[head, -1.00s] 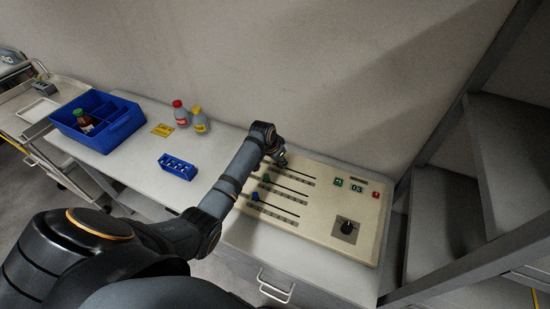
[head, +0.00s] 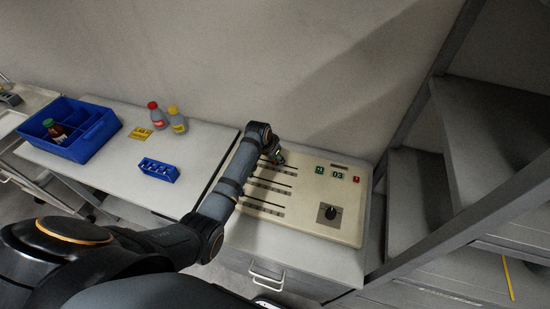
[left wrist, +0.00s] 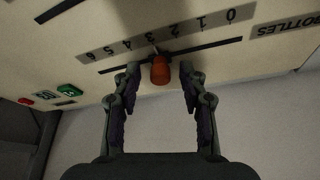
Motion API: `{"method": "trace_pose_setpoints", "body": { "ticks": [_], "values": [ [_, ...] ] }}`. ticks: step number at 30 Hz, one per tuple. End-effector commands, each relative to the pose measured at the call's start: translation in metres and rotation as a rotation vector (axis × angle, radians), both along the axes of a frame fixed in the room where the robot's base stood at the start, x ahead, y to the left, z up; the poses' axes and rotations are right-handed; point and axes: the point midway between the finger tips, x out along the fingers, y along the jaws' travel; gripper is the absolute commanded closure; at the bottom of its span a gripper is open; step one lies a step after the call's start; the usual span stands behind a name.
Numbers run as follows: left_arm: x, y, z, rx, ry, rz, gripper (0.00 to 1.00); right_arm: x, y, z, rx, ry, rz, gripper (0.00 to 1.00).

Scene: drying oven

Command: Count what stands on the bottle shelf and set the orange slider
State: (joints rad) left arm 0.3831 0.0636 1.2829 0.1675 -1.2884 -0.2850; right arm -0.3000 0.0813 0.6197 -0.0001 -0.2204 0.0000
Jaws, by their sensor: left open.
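The orange slider (left wrist: 160,70) shows in the left wrist view on a slot marked BOTTLES, its knob near the 3 of the upside-down scale. My left gripper (left wrist: 160,82) is open, with one finger on each side of the knob and small gaps visible. In the head view my left gripper (head: 277,158) is at the far left part of the cream control panel (head: 299,222) and mostly covers the slider. A red-capped bottle (head: 156,116) and a yellow-capped bottle (head: 177,121) stand by the wall. No clearly marked bottle shelf shows. My right gripper is not in view.
A blue bin (head: 98,135) holds a dark bottle (head: 56,131). A yellow card (head: 140,133) and a small blue rack (head: 159,170) lie on the white table. The panel has a black dial (head: 329,212) and a display reading 03 (head: 338,175).

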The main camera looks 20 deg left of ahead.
Motion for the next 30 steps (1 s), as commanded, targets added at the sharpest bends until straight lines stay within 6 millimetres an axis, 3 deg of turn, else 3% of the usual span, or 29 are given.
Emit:
{"method": "trace_pose_setpoints", "body": {
  "ticks": [6, 15, 19, 30],
  "values": [
    [-0.004, 0.002, 0.012, 0.001, -0.001, 0.000, 0.58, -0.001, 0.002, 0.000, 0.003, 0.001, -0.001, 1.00],
    [-0.030, 0.008, 0.078, 0.001, -0.003, 0.000, 0.58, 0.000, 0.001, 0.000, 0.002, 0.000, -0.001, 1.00],
    [-0.039, 0.011, 0.098, 0.002, -0.002, 0.000, 0.58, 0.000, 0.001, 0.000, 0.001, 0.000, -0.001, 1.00],
    [-0.045, 0.011, 0.111, -0.001, 0.001, 0.000, 0.58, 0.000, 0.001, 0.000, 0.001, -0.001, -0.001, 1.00]
  ]
}}
